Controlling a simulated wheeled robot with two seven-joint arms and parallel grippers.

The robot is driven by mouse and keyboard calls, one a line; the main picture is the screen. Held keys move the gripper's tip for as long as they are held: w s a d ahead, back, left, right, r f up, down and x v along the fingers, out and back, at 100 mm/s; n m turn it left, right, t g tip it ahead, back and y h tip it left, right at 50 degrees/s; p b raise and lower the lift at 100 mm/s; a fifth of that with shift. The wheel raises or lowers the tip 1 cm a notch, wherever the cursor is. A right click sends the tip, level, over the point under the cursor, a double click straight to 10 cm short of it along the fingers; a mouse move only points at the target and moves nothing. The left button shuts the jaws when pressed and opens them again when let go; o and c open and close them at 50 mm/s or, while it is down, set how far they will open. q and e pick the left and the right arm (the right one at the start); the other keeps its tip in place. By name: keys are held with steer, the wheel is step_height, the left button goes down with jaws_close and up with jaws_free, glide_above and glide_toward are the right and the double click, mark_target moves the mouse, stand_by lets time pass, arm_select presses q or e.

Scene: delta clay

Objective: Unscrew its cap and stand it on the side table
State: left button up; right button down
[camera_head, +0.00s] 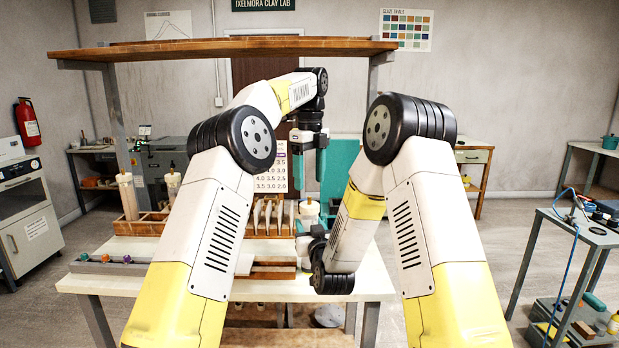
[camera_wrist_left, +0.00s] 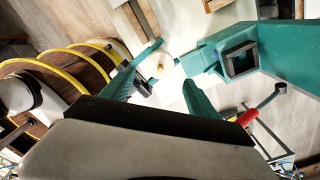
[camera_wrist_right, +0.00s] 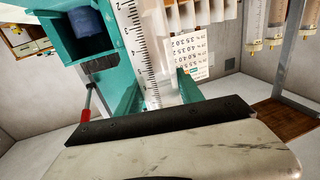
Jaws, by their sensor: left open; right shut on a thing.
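A pale, partly see-through container with a cream cap (camera_head: 309,207) stands near the bench's right end. My left gripper (camera_head: 310,172) points down above the cap, its teal fingers apart. In the left wrist view the cap (camera_wrist_left: 165,64) shows between and beyond the open fingertips (camera_wrist_left: 172,66). My right gripper (camera_wrist_right: 160,88) is shut on the container, low at the bench; its fingers are mostly hidden by my arm in the head view. The cap appears to be on the container. A small table (camera_head: 585,232) with a blue cable and tools stands at right; I cannot tell whether it is the side table.
A wooden rack (camera_head: 140,228) with upright pale-capped tubes stands on the bench (camera_head: 110,285). A teal block-like fixture (camera_head: 341,165) stands close beside my left gripper. A shelf (camera_head: 225,46) spans above the bench. The floor between bench and right-hand table is clear.

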mark_target(309, 204)
arm_select(q)
steer(key=m, duration=0.6)
steer(key=shift+r, duration=0.1)
steer(key=m, duration=0.3)
steer(key=shift+m, duration=0.4)
steer(key=shift+f, duration=3.95)
